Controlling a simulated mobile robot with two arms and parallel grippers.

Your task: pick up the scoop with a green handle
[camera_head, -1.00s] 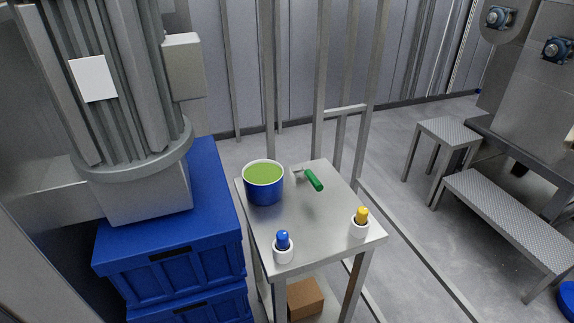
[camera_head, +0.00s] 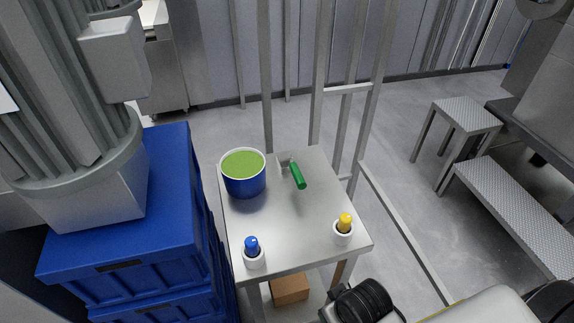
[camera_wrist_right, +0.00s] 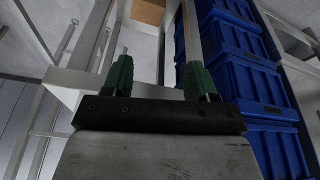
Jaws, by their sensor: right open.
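The scoop with a green handle (camera_head: 298,176) lies on the far part of a small metal table (camera_head: 290,225). Its metal head is at the far end, and the green handle points toward me. My right gripper shows in the right wrist view (camera_wrist_right: 160,78), with two green fingers spread apart and nothing between them. It is beside the table frame, apart from the scoop, which is not in that view. In the head view my right arm (camera_head: 470,305) comes in at the bottom right. My left gripper is not in view.
A blue pot with green contents (camera_head: 243,172) stands left of the scoop. White cups with a blue-handled tool (camera_head: 253,255) and a yellow-handled tool (camera_head: 343,232) stand near the front edge. Blue crates (camera_head: 130,245) are stacked at left. Metal posts (camera_head: 320,80) rise behind the table.

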